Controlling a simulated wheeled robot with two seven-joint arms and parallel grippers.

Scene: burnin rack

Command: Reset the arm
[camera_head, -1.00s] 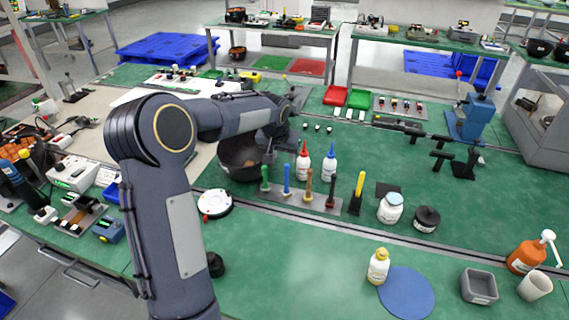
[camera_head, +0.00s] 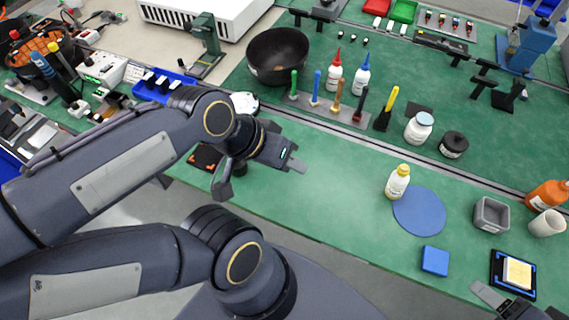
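My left gripper (camera_head: 259,176) is in the middle left of the head view, over the table's front part. Its two fingers are spread apart, with nothing visible between them. A dark part with orange marks (camera_head: 206,157) lies on the table behind and beside it, partly hidden by the arm. At the bottom right edge, a finger tip and a dark part of my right gripper (camera_head: 493,297) show. The rest of it is cut off by the frame, so its opening cannot be judged.
A yellow-capped bottle (camera_head: 397,183) stands by a blue round mat (camera_head: 420,212). A blue block (camera_head: 435,260), a grey box (camera_head: 490,216) and a black-framed pad (camera_head: 513,274) are to the right. A black bowl (camera_head: 277,56) and upright coloured tools are behind. The front centre table is clear.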

